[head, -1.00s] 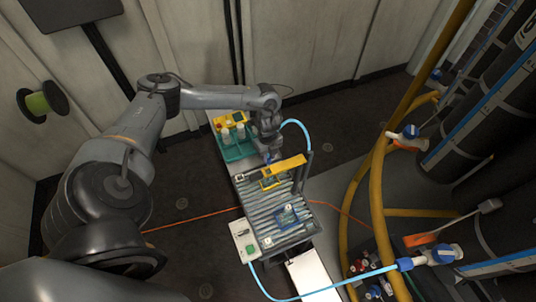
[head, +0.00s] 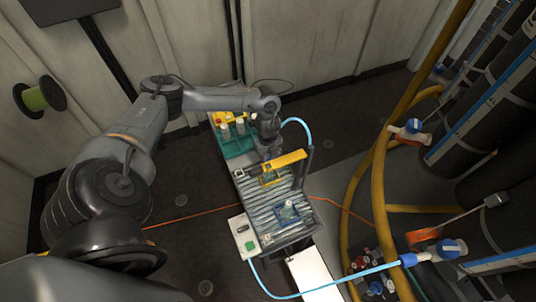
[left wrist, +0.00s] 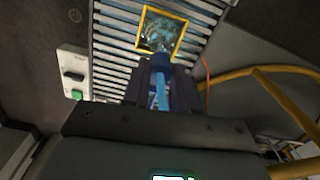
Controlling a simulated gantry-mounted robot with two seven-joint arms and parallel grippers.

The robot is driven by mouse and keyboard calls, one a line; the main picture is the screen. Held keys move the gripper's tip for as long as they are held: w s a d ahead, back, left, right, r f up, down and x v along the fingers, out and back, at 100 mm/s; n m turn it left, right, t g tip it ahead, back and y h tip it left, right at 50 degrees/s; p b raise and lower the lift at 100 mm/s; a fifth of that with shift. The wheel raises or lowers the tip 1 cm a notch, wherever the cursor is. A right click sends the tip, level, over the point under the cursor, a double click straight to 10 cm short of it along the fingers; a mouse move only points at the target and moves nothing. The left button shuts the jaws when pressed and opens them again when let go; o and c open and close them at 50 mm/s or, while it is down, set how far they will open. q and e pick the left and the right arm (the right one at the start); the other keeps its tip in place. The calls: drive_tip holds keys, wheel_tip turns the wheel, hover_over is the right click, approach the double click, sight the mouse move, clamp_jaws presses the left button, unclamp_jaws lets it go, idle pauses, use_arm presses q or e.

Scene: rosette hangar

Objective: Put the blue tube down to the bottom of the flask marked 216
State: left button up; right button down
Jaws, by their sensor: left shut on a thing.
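My left gripper (head: 271,156) is above the far end of the roller conveyor in the head view. In the left wrist view the gripper (left wrist: 162,100) is shut on the blue tube (left wrist: 161,94), whose light blue length shows between the fingers below a darker blue part. A light blue tube (head: 299,122) also arcs beside the gripper in the head view, toward a dark post. White-capped bottles (head: 240,126) stand in a green rack (head: 238,147) just left of the gripper. I cannot read 216 on any of them. The tube's lower end is not clear.
The roller conveyor (head: 262,206) carries a yellow-framed board and a blue-framed board (head: 287,212). A yellow bar (head: 284,166) spans it. A control box (head: 243,238) stands at its left. Yellow pipes (head: 379,190) rise at the right.

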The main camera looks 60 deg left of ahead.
use_arm(q)
drive_tip(key=shift+f, duration=0.4)
idle(0.4)
drive_tip(key=o, duration=1.6)
drive_tip(key=shift+r, duration=0.1)
drive_tip(key=shift+r+p, duration=0.55)
drive_tip(key=shift+p, duration=0.15)
drive_tip(key=shift+r+p, duration=2.4)
drive_tip(key=shift+p, duration=0.25)
